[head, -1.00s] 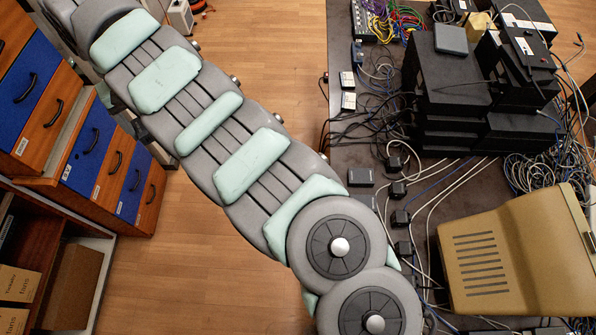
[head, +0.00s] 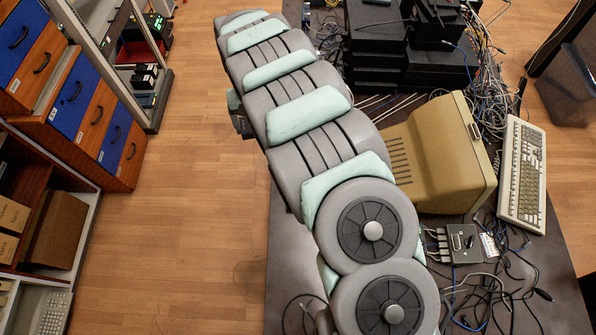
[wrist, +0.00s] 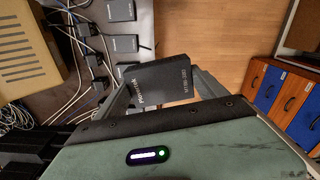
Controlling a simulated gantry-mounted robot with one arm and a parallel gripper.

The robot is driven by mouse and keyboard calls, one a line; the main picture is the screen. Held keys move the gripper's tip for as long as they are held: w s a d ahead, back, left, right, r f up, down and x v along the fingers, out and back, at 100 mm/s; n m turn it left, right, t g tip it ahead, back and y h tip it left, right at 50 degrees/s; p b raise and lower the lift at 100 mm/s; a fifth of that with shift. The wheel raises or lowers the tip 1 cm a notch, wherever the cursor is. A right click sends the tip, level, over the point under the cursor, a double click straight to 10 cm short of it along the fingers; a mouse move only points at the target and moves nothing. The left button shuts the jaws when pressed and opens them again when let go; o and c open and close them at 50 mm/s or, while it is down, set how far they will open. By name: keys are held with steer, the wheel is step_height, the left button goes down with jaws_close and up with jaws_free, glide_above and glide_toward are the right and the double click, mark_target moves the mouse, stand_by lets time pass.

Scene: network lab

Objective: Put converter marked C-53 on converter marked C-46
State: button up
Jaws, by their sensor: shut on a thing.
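In the wrist view my gripper (wrist: 163,88) is shut on a black box-shaped converter (wrist: 158,86), with one finger on each side. The box has pale lettering, too small to read as C-53. Several small dark converters lie on the table beyond it, among them one at the top (wrist: 120,10), one lower (wrist: 124,44) and one with cables (wrist: 98,66). Their marks are not readable, so I cannot tell which is C-46.
A beige slatted case (head: 440,150) stands on the dark table (head: 545,270), with a keyboard (head: 522,175) to its right. Black stacked devices (head: 375,45) stand behind it. Loose cables (head: 475,300) and a small switch box (head: 463,243) lie in front. Drawers (head: 90,120) stand left across open floor.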

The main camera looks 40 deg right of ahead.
steer(key=s+d+f+m, duration=0.2)
steer(key=s+d+f, duration=0.3)
steer(key=s+d, duration=0.4)
steer(key=f+b, duration=0.2)
steer(key=f, duration=0.3)
steer(key=a+f+b, duration=0.1)
steer(key=f, duration=0.4)
steer(key=s+f+b, duration=0.1)
steer(key=f+b, duration=0.1)
steer(key=f, duration=0.3)
steer(key=shift+a+b, duration=0.25)
steer(key=shift+b, duration=0.05)
steer(key=shift+f, duration=2.3)
steer(key=o, duration=1.6)
steer(key=shift+f, duration=0.15)
step_height(320, 180, up, 12)
steer(key=shift+r, duration=0.15)
